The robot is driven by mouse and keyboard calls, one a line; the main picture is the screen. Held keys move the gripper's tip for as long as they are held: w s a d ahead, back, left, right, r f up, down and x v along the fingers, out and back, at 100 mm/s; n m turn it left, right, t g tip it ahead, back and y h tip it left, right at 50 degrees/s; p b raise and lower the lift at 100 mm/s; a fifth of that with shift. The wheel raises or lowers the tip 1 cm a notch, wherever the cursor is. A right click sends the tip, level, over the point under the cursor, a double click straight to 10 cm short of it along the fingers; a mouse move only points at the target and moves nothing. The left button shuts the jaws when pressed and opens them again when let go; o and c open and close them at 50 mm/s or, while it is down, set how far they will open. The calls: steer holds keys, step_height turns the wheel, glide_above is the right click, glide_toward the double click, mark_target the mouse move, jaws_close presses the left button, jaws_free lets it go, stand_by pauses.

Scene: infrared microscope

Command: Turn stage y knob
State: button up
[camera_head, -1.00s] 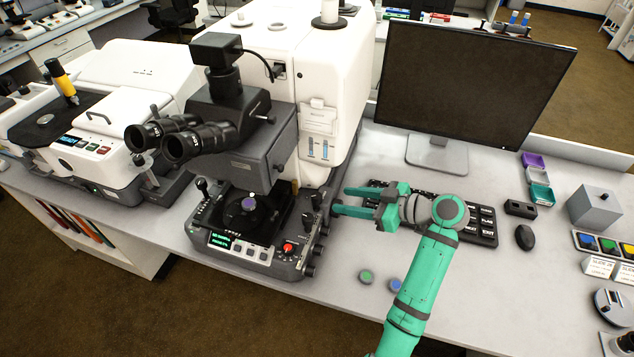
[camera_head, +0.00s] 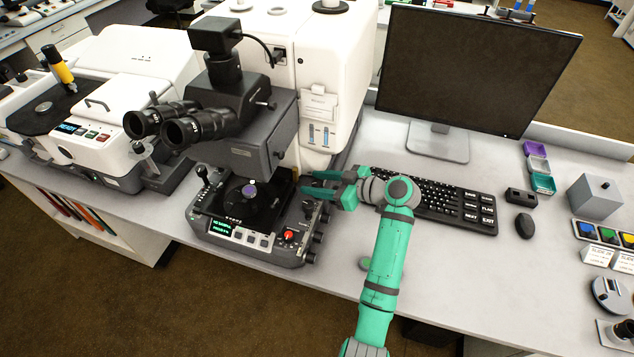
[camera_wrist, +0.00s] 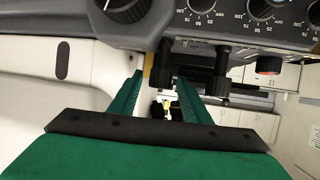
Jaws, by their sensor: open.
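The microscope base (camera_head: 245,238) has several dark knobs (camera_head: 318,237) on its right side. No label shows which is the stage y knob. My green gripper (camera_head: 310,183) is open at the base's right rear, its fingers pointing left toward it. In the wrist view, a black knob (camera_wrist: 161,66) stands out from the grey panel between the tips of my open gripper (camera_wrist: 159,80); I cannot tell if either finger touches it. A second black knob (camera_wrist: 222,74) sits just right of the right finger, outside the jaws.
A red-ended knob (camera_wrist: 268,65) is further right in the wrist view. The tall white microscope body (camera_head: 330,85) stands behind the gripper. The keyboard (camera_head: 450,203) lies to the right under my arm, with the monitor (camera_head: 475,65) behind.

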steer(key=shift+c, duration=0.3)
steer(key=shift+d, duration=0.1)
steer(key=c, duration=1)
steer(key=shift+t, duration=0.3)
steer(key=m+t+h, duration=0.4)
steer(key=m, duration=0.1)
steer(key=shift+s, duration=0.1)
steer(key=m+t+h, duration=0.1)
steer(key=m+h, duration=0.1)
steer(key=m+t+h, duration=0.1)
steer(key=m+h, duration=0.1)
steer(key=shift+a+m+h, duration=0.2)
steer(key=shift+m+h, duration=0.1)
steer(key=shift+h, duration=0.1)
steer(key=m+h, duration=0.5)
steer(key=shift+h, duration=0.4)
steer(key=m+h, duration=0.2)
steer(key=m+g+h, duration=0.1)
steer(key=m+h, duration=0.1)
steer(key=shift+d+g, duration=0.15)
steer(key=shift+g, duration=0.15)
steer(key=shift+h, duration=0.3)
